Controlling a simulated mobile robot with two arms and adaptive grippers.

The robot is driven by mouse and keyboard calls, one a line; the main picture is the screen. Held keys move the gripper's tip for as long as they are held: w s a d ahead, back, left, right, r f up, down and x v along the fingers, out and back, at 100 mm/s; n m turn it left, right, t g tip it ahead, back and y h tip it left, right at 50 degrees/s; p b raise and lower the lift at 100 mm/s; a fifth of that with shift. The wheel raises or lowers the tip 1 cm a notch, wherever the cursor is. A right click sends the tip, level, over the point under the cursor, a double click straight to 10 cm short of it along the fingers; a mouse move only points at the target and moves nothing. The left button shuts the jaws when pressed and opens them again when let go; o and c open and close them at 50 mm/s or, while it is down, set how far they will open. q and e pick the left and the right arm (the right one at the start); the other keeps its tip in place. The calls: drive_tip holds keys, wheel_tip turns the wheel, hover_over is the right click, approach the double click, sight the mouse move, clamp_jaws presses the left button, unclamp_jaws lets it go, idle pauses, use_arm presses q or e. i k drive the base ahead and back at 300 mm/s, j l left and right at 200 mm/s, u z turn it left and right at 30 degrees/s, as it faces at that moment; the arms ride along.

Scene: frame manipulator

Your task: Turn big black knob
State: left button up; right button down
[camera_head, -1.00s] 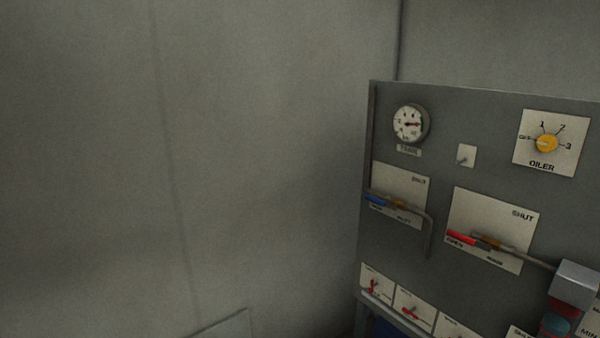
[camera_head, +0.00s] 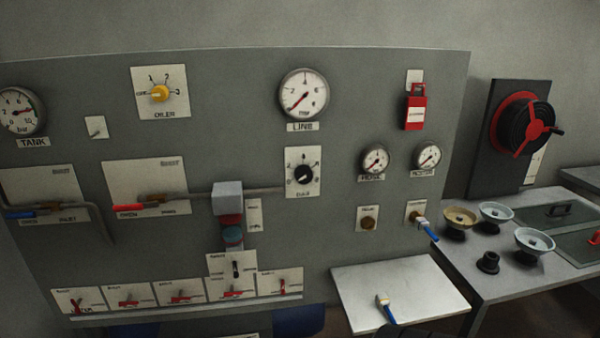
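The black knob (camera_head: 302,174) sits on a white plate with dial marks, on the grey panel (camera_head: 350,110) near the middle of the head view. It is below the gauge labelled LINE and its light pointer mark is too small to read surely. A smaller dark knob or lever (camera_head: 236,268) is on a plate lower down. Neither of my grippers can be made out in the view.
A yellow OILER knob (camera_head: 159,93), LINE gauge (camera_head: 303,92), red tag (camera_head: 415,108) and pipes with red (camera_head: 129,211) and blue handles share the panel. A white shelf (camera_head: 430,290) juts out below. A table with bowls (camera_head: 533,241) and a red-black reel (camera_head: 525,124) are right.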

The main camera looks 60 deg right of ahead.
sight(302, 174)
drive_tip(key=z, duration=1.9)
